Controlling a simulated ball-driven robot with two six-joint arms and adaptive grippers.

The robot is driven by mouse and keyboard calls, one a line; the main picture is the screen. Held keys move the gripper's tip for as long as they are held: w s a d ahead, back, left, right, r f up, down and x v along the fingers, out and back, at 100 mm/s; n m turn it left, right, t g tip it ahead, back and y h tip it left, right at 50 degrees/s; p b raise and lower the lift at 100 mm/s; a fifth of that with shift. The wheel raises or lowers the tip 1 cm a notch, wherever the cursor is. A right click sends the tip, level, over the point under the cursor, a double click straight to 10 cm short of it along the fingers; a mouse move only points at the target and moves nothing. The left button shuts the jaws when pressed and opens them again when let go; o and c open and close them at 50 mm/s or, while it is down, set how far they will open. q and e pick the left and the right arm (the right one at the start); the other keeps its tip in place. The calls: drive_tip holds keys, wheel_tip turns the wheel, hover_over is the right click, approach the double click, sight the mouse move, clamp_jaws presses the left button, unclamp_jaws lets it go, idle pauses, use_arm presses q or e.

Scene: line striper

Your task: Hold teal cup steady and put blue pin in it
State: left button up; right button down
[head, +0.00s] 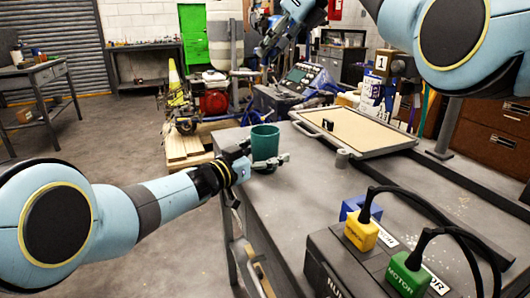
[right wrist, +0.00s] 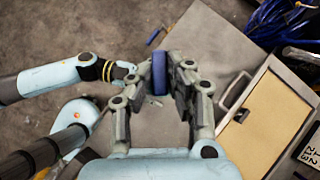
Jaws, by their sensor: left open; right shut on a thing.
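My right gripper (head: 268,48) is above the cup in the head view. In the right wrist view my right gripper (right wrist: 160,82) is shut on the blue pin (right wrist: 159,68), which stands out between the fingertips. The pin is hard to make out in the head view. The cup cannot be made out in the right wrist view.
A tray (head: 350,130) with a tan surface and a small dark piece lies right of the cup. A small grey cylinder (head: 342,158) stands before it. A dark box with yellow (head: 361,232) and green (head: 407,272) plugs and cables fills the near right. Bench surface between is clear.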

use_arm(q)
drive_tip(key=c, duration=1.3)
use_arm(e)
wheel_tip(320, 180, down, 13)
idle(1.0)
drive_tip(key=c, duration=1.2)
unclamp_jaws()
drive_tip(key=v, duration=1.2)
